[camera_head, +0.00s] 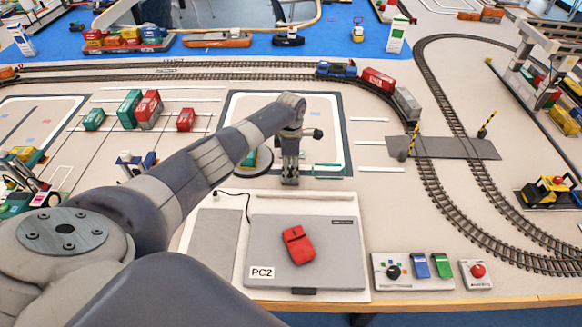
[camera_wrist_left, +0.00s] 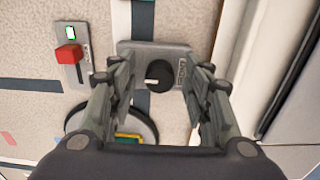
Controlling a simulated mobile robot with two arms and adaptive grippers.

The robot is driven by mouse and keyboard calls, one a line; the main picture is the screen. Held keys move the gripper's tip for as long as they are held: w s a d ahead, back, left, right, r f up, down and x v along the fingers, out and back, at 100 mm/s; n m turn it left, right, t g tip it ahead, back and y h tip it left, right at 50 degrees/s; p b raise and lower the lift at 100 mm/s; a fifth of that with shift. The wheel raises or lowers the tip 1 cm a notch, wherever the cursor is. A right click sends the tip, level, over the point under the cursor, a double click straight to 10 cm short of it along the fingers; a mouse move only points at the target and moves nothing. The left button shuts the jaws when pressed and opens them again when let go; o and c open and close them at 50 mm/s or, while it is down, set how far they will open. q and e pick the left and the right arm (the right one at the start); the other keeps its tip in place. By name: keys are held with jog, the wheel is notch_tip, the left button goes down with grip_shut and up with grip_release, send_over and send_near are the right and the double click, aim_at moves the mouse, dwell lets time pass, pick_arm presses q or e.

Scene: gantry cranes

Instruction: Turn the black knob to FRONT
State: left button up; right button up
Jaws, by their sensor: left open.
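In the left wrist view a round black knob (camera_wrist_left: 160,75) sits on a grey plate (camera_wrist_left: 180,52). Its white pointer mark points left in that picture, and small lettering on the plate's right side is too small to read. My left gripper (camera_wrist_left: 158,80) is open, its two fingers on either side of the knob; I cannot tell whether they touch it. In the head view my left gripper (camera_head: 289,178) points down just behind the white board, and it hides the knob there. My right gripper is not in view.
A turntable disc (camera_head: 262,168) lies close beside the gripper. A panel with a red slider (camera_wrist_left: 68,55) is at the wrist view's left. A closed laptop (camera_head: 335,235) bears a red object (camera_head: 298,245). A control box (camera_head: 412,272) with another dark knob stands right of it.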

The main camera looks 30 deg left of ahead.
pick_arm(q)
jog(key=c, duration=1.1)
jog(key=shift+o, duration=0.2)
